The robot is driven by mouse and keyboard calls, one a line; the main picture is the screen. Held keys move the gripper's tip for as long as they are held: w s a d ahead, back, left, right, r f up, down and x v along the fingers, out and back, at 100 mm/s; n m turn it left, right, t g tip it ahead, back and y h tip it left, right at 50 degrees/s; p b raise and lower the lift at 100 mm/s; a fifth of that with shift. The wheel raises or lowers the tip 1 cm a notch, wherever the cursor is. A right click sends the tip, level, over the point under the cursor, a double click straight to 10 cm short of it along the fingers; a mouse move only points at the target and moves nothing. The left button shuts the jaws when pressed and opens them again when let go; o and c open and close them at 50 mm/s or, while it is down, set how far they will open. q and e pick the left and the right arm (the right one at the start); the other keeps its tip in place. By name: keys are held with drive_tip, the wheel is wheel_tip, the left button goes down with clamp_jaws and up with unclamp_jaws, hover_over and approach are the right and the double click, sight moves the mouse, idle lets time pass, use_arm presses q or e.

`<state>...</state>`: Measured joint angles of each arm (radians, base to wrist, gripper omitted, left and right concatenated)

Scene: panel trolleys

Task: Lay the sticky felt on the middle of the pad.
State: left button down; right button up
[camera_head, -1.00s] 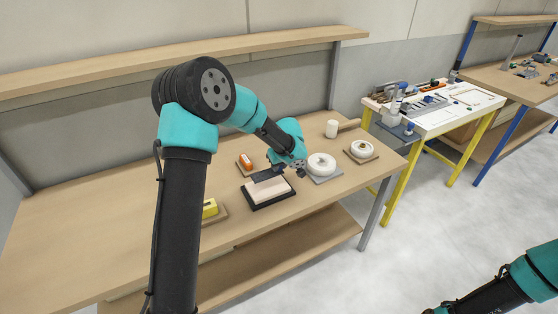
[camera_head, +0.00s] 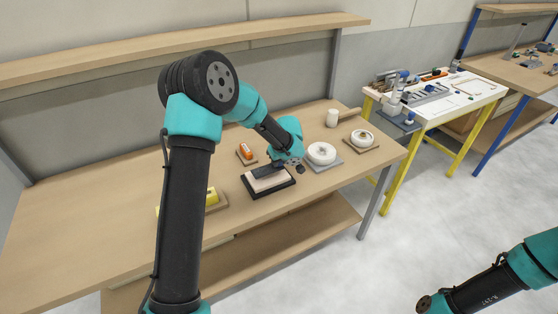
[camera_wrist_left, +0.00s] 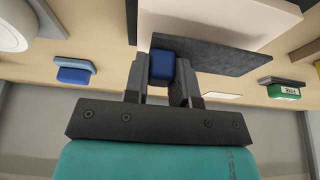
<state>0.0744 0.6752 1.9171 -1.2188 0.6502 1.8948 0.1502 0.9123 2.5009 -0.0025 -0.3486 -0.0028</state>
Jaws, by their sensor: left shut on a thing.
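The cream pad (camera_head: 268,185) sits in a dark tray (camera_head: 270,194) near the front of the bench; its pale face (camera_wrist_left: 215,14) is at the top of the left wrist view. My left gripper (camera_wrist_left: 161,70) is shut on a small blue block (camera_wrist_left: 163,66) at the edge of the dark felt sheet (camera_wrist_left: 222,55). In the head view the gripper (camera_head: 279,164) is at the pad's far right side, and the felt (camera_head: 264,172) lies over the pad's far part. I cannot tell whether the felt touches the pad.
Beside the pad are a white roll (camera_head: 321,152) on a grey plate and an orange item (camera_head: 246,151) on a small board. The bench's left part is clear.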

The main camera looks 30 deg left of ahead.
use_arm(q)
drive_tip(key=shift+f, duration=1.25)
idle(0.5)
drive_tip(key=c, duration=0.9)
unclamp_jaws()
drive_tip(key=shift+o, duration=0.2)
drive_tip(key=shift+r, duration=0.1)
drive_tip(key=v, duration=0.7)
drive_tip(key=shift+d+r, duration=0.2)
drive_tip(key=shift+r, duration=0.15)
drive_tip(key=shift+s, duration=0.15)
